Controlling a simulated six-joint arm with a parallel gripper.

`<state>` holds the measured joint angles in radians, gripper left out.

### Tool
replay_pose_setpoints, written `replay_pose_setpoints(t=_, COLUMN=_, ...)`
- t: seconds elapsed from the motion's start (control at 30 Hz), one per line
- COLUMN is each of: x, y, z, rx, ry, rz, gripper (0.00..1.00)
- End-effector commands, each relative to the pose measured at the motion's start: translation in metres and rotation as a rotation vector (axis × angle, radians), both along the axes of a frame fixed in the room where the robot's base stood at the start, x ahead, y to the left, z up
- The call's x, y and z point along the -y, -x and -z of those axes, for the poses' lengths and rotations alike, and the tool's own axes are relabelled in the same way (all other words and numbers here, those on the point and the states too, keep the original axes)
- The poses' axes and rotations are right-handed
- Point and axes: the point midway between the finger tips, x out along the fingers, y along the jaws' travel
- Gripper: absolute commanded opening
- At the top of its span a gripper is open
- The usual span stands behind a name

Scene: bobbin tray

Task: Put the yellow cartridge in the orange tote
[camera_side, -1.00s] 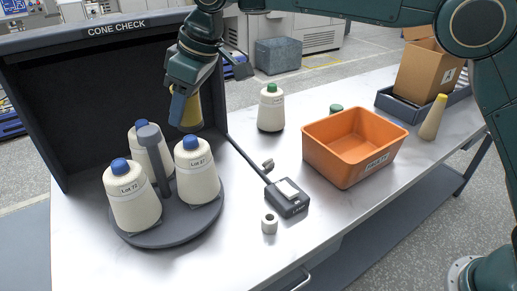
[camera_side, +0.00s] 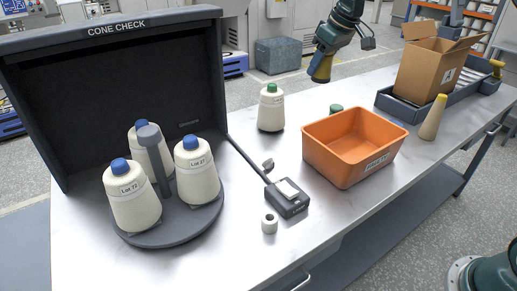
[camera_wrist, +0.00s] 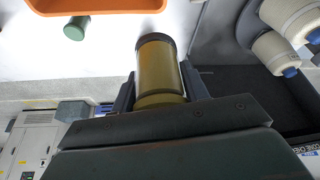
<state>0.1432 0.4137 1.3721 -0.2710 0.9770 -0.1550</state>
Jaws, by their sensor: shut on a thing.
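The yellow cartridge (camera_side: 321,68) is a short cylinder with a dark end. My gripper (camera_side: 325,54) is shut on it and holds it in the air, above and behind the orange tote. In the wrist view the cartridge (camera_wrist: 160,68) sits between the fingers of my gripper (camera_wrist: 160,85). The orange tote (camera_side: 345,165) stands on the table right of the middle, with a label on its front. Its visible inside is empty. Part of it shows at the top left of the wrist view (camera_wrist: 95,8).
A green-topped cone (camera_side: 271,112) stands left of the tote, and a small green object (camera_side: 336,108) stands behind it. A yellow-tipped cone (camera_side: 433,118) and a cardboard box (camera_side: 428,72) are to the right. A round rack (camera_side: 135,232) with several blue-topped cones stands left.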

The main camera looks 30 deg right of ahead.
Motion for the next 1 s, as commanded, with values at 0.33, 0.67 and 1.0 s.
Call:
replay_pose_setpoints(t=0.33, x=0.106, y=0.042, z=0.002, rx=0.002, ry=-0.001, rz=0.183, gripper=0.18)
replay_pose_setpoints(t=0.67, x=0.151, y=0.070, z=0.015, rx=-0.002, ry=-0.004, rz=0.268, gripper=0.18)
replay_pose_setpoints(t=1.0, x=0.150, y=0.069, z=0.052, rx=0.002, ry=-0.002, rz=0.266, gripper=0.18)
